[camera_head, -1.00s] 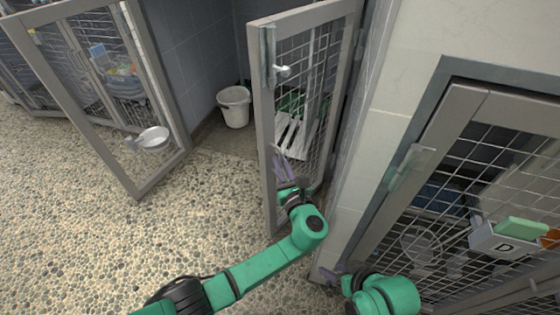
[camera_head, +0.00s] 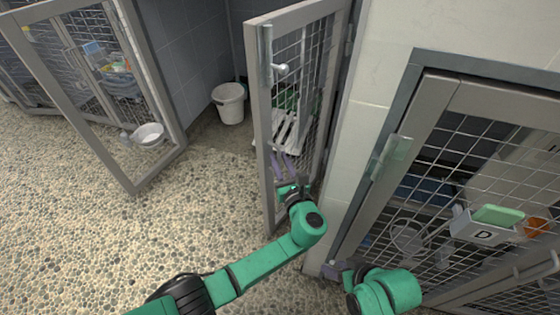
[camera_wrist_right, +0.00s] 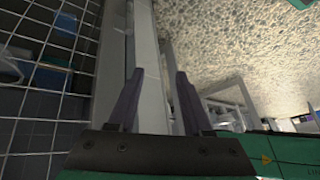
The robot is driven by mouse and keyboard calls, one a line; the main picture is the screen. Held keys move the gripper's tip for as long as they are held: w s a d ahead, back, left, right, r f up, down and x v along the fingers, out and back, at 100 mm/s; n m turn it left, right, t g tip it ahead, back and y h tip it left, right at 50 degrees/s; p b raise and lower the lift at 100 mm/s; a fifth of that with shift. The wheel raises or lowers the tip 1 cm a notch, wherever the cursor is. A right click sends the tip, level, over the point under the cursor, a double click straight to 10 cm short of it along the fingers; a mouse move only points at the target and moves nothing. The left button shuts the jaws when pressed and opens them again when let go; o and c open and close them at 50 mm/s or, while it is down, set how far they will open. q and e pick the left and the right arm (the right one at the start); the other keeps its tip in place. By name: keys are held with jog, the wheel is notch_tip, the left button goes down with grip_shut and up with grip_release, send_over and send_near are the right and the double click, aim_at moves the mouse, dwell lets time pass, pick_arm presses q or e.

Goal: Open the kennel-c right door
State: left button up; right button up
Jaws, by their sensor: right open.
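A grey-framed mesh door (camera_head: 262,130) in the middle of the head view stands swung out from its kennel, with a white latch knob near its top. I cannot read a kennel letter on it. My left gripper (camera_head: 284,165) is beside this door's mesh, low down; its two purple fingers look apart with nothing visible between them. My right gripper (camera_head: 335,271) is low at the wall by the closed door of the kennel marked D. In the right wrist view its fingers (camera_wrist_right: 157,103) are apart, with a pale grey upright showing between or beyond them; contact is unclear.
A white bucket (camera_head: 229,103) is on the floor behind. The pebbled floor at lower left is clear.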

pick_arm(q)
jog(key=p+v, duration=0.3)
jog(key=v, duration=1.1)
jog(key=shift+s, duration=0.25)
pick_arm(e)
jog(key=s+d+r+g+h, duration=0.2)
jog(key=s+d+r+g, duration=0.1)
jog(key=s+d+r, duration=0.1)
jog(key=shift+s+d+r+m+g, duration=0.35)
jog(key=shift+d+r, duration=0.3)
jog(key=shift+d, duration=0.6)
pick_arm(q)
jog(key=shift+d, duration=0.1)
